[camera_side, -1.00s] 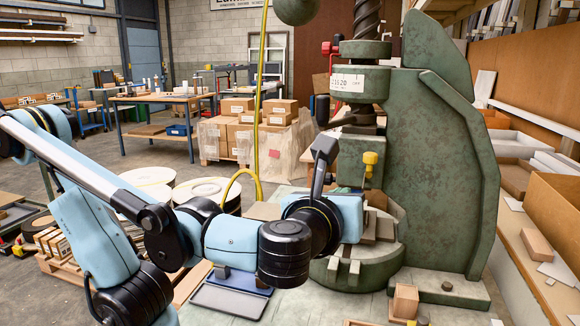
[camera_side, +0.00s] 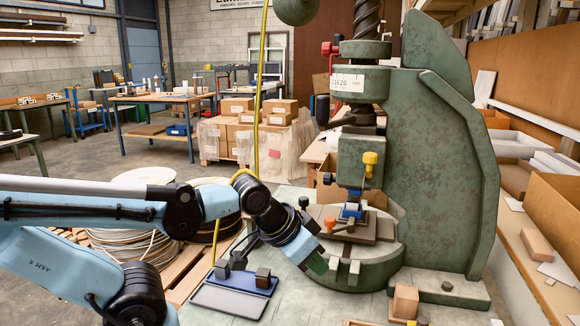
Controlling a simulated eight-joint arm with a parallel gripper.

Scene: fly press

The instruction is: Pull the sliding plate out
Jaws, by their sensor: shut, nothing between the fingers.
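The green fly press (camera_side: 435,170) stands right of centre. Under its ram (camera_side: 358,165) is a dark grey sliding plate (camera_side: 372,228) on the round bed. An orange knob (camera_side: 329,222) sticks out at the plate's left side. A small blue piece (camera_side: 350,212) sits under the ram, above the plate. My gripper (camera_side: 317,266) points down to the right, in front and left of the bed, apart from the knob. It is shut and empty. The exact seat of the plate is partly hidden by the parts around it.
A blue tray (camera_side: 262,283) and a grey tray (camera_side: 226,301) lie left of the bed, with dark blocks on the blue one. A wooden block (camera_side: 405,301) stands at the front right. Cable reels (camera_side: 130,245) stand behind my arm.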

